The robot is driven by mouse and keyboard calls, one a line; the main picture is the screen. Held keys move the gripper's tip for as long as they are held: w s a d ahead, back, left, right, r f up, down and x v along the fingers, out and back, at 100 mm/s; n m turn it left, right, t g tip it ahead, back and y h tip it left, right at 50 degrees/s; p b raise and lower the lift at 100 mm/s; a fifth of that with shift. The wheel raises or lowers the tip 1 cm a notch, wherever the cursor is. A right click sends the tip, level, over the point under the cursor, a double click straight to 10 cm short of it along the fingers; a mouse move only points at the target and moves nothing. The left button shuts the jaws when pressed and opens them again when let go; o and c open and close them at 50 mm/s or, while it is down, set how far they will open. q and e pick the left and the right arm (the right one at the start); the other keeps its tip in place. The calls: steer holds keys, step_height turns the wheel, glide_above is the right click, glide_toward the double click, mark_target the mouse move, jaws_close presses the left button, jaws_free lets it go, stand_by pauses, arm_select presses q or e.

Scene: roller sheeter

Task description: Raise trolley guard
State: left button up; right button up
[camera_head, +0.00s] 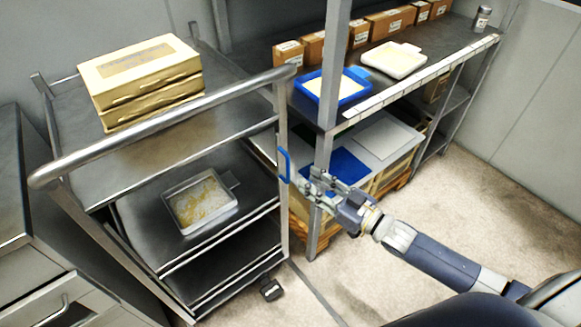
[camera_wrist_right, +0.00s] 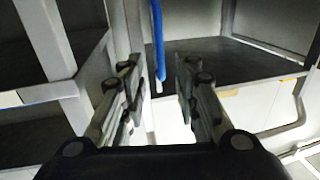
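The steel trolley (camera_head: 160,141) stands at the left in the head view, with a thick round rail along its near top edge. A blue handle (camera_head: 284,165) is at the trolley's right-hand post; it also shows as an upright blue bar in the right wrist view (camera_wrist_right: 158,40). Which part is the guard I cannot tell for sure; the blue handle may belong to it. My right gripper (camera_head: 309,183) is just right of the handle. In the right wrist view its fingers (camera_wrist_right: 158,82) are apart, with the bar ahead between them; no contact shows. My left gripper is not in view.
The trolley carries yellow boxes (camera_head: 148,84) on top and a light tray (camera_head: 199,200) below. A steel shelf unit (camera_head: 330,65) behind my right gripper holds brown boxes, a blue tray (camera_head: 331,86) and a white tray (camera_head: 394,60). Floor (camera_head: 470,210) is free at the right.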

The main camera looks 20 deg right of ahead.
mark_target(288, 180)
steer(key=x, duration=0.8)
steer(key=shift+w+a, duration=0.2)
steer(key=shift+w, duration=0.05)
jaws_close()
